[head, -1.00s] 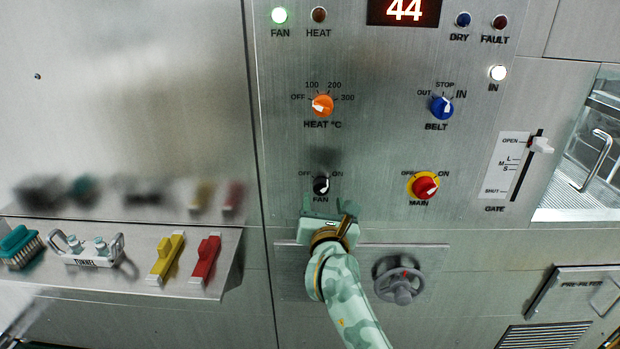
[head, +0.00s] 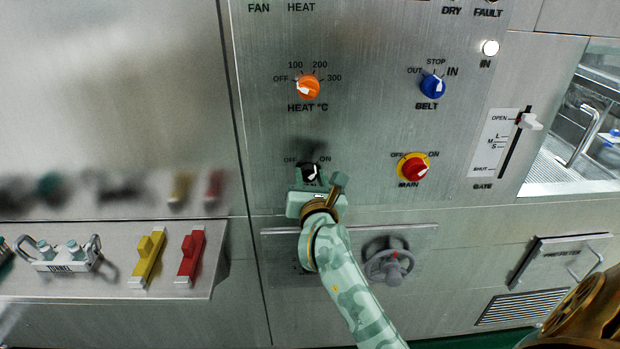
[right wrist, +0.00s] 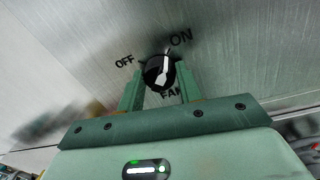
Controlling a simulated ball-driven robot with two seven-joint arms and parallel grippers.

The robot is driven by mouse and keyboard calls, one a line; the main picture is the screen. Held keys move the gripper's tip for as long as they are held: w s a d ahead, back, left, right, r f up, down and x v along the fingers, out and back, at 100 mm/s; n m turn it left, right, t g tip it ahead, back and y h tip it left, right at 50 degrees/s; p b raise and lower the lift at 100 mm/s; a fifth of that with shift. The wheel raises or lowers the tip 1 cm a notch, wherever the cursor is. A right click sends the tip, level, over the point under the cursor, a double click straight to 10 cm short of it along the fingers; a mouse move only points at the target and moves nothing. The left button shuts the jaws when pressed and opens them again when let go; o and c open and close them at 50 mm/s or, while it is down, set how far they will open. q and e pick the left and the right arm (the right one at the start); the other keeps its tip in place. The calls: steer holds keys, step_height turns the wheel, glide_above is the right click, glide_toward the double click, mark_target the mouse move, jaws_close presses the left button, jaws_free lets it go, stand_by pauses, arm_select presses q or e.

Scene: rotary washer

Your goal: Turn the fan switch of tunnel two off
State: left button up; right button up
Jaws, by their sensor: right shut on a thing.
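The black fan knob (head: 309,172) with a white pointer sits on the steel panel, under the heat knob. In the right wrist view the fan knob (right wrist: 158,73) stands between the fingertips, its pointer toward ON rather than OFF. The FAN label there is partly covered. My right gripper (head: 318,183) reaches up from below, its green fingers on either side of the knob and shut on it. It also shows in the right wrist view (right wrist: 160,88). My left gripper is not in view.
Above are the orange heat knob (head: 308,88) and blue belt knob (head: 433,86). The red main switch (head: 413,168) is to the right, beyond it the gate slider (head: 529,122). A grey handwheel (head: 389,262) is below right. A ledge (head: 100,284) at left holds yellow and red handles.

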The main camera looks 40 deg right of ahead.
steer(key=shift+r+n+p, duration=0.2)
steer(key=shift+n+p, duration=0.5)
steer(key=shift+p, duration=0.25)
steer(key=n+p, duration=0.6)
steer(key=p, duration=0.1)
steer(key=n+g+p, duration=0.1)
steer(key=n+p, duration=0.4)
steer(key=p, duration=0.3)
steer(key=shift+w+a+r+n, duration=0.1)
steer(key=shift+a+n, duration=0.1)
steer(key=shift+n, duration=0.2)
steer(key=n+p, duration=0.2)
steer(key=shift+n+h, duration=0.3)
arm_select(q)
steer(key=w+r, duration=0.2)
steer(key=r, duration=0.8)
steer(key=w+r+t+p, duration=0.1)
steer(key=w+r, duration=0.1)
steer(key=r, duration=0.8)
arm_select(e)
steer(key=shift+f+n, duration=0.3)
steer(key=shift+n, duration=0.4)
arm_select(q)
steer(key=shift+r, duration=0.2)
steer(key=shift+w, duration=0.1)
arm_select(e)
steer(key=o, duration=1)
